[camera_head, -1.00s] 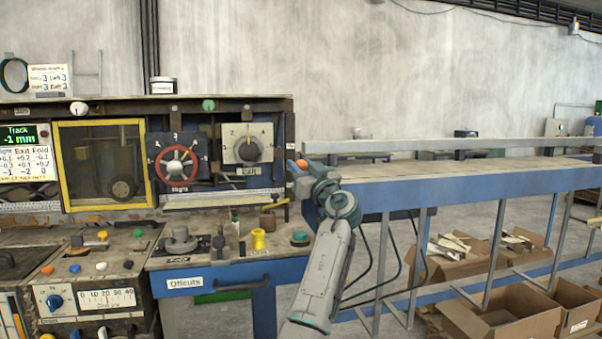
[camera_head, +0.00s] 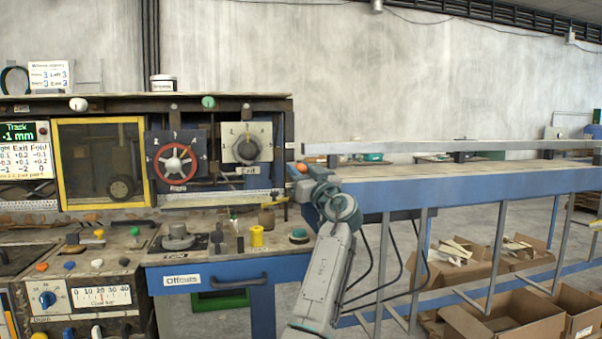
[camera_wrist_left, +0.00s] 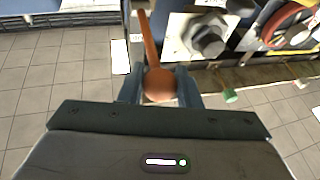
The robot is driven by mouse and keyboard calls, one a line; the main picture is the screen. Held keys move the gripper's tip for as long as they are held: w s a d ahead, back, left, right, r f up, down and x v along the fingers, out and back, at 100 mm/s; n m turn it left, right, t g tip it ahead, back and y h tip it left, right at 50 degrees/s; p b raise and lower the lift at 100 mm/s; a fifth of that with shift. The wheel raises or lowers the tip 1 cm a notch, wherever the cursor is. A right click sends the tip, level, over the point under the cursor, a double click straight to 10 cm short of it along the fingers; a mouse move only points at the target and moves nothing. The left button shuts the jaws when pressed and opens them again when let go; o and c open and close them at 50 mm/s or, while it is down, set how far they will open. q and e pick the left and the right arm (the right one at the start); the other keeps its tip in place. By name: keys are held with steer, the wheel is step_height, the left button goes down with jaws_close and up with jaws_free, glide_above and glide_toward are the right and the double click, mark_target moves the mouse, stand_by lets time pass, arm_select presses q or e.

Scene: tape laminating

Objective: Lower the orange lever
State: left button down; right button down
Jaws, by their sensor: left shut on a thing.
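The orange lever (camera_wrist_left: 151,50) shows in the left wrist view as a thin rod with a round orange knob at its near end. My left gripper (camera_wrist_left: 160,88) is shut on the knob, with one finger on each side of it. In the head view the orange knob (camera_head: 302,167) shows small at the tip of my left gripper (camera_head: 307,174), at the right end of the machine panel. The rod and its pivot are mostly hidden there. My right gripper is in neither view.
The black-and-red dial (camera_head: 176,162) and a grey dial (camera_head: 247,146) are on the panel left of the gripper. A long blue-sided table (camera_head: 470,190) stretches to the right. Cardboard boxes (camera_head: 505,325) stand on the floor below it.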

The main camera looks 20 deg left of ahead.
arm_select(q)
steer(key=shift+f, duration=0.1)
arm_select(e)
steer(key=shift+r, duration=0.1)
arm_select(q)
steer(key=c, duration=1.1)
jaws_free()
steer(key=shift+s+d+f, duration=0.15)
steer(key=shift+s+d, duration=0.05)
steer(key=shift+d, duration=0.1)
steer(key=shift+b+v, duration=1.45)
steer(key=shift+v, duration=3.55)
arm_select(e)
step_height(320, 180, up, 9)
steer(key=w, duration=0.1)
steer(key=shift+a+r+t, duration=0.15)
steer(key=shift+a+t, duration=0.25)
